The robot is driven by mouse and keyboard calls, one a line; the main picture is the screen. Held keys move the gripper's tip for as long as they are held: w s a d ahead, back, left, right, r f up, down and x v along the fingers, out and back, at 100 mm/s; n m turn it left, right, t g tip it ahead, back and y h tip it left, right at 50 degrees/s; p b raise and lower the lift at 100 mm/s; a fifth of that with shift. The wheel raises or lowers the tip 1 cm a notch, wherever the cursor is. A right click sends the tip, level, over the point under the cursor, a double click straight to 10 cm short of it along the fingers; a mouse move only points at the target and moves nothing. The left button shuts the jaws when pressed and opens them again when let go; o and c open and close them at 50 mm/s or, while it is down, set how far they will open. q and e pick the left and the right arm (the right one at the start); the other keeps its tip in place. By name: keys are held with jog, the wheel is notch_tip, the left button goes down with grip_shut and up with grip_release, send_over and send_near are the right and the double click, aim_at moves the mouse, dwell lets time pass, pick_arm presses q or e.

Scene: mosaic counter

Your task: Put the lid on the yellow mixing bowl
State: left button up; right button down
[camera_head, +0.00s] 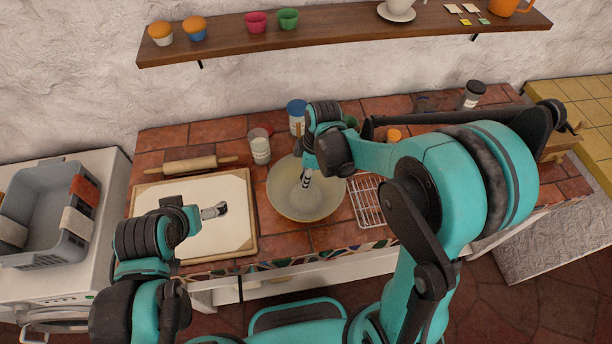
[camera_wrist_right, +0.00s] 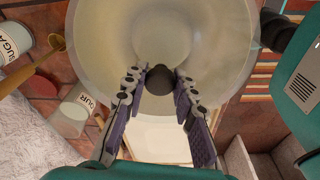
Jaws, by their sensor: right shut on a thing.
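The pale yellow mixing bowl (camera_head: 298,214) stands on the tiled counter, right of the pastry board. A round, see-through lid (camera_wrist_right: 220,50) with a dark knob (camera_wrist_right: 160,80) fills the upper middle of the right wrist view. My right gripper (camera_head: 306,183) is over the bowl, pointing down. In the right wrist view its fingers (camera_wrist_right: 158,88) are closed on the lid's knob. The lid lies over the bowl's opening; I cannot tell whether it touches the rim all around. My left gripper (camera_head: 217,211) is over the pastry board, away from the bowl; its finger opening is unclear.
The pastry board (camera_head: 150,200) and a rolling pin (camera_head: 198,165) lie left of the bowl. A jar (camera_head: 260,151) and a blue-lidded canister (camera_head: 296,122) stand behind it. A wire rack (camera_head: 367,207) is close on its right. A wall shelf (camera_head: 340,27) runs above.

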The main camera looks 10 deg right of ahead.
jog(key=shift+f, duration=0.2)
jog(key=shift+f+b, duration=0.25)
jog(key=shift+b, duration=0.2)
jog(key=shift+f, duration=0.1)
dwell(0.5)
